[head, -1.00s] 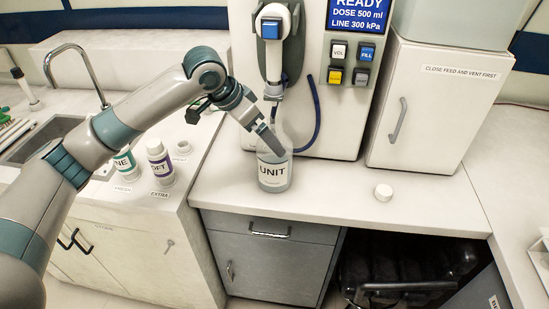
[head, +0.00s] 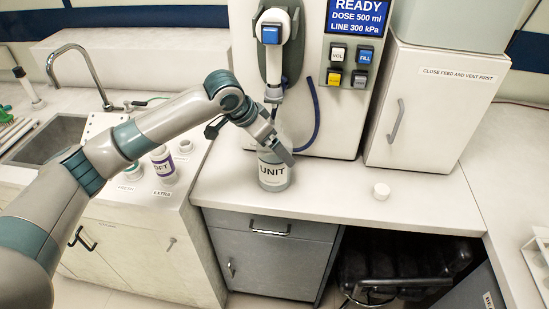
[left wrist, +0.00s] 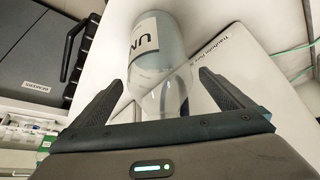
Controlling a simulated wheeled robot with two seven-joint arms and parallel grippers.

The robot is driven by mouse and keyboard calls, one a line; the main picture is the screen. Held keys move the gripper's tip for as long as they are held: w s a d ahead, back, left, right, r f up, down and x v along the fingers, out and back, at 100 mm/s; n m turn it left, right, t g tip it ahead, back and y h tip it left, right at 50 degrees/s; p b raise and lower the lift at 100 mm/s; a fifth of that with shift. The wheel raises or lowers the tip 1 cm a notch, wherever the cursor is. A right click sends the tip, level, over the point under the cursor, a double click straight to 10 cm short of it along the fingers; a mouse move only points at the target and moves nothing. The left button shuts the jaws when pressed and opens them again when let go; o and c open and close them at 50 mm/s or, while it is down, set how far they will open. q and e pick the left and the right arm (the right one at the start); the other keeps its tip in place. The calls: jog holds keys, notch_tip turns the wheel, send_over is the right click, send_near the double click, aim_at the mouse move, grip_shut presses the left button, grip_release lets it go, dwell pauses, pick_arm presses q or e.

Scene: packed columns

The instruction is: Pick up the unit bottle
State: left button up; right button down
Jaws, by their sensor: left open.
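The unit bottle (head: 273,176) is clear with a white UNIT label and stands upright on the counter below the dispenser. In the left wrist view the bottle (left wrist: 160,62) lies between the two fingers of my left gripper (left wrist: 158,95), with a gap visible on each side. My left gripper (head: 284,153) is open at the bottle's upper part and hides its neck in the head view. My right gripper is in neither view.
The dispenser (head: 345,110) stands behind the bottle, with a blue hose (head: 313,120). A purple-labelled bottle (head: 162,164) and the sink (head: 48,140) are left. The counter's front right is mostly clear.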

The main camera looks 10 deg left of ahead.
pick_arm(q)
jog(key=shift+c, duration=0.7)
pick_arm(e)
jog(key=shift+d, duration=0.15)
pick_arm(q)
jog(key=c, duration=2)
jog(key=shift+r, duration=0.1)
jog(key=shift+c, duration=0.2)
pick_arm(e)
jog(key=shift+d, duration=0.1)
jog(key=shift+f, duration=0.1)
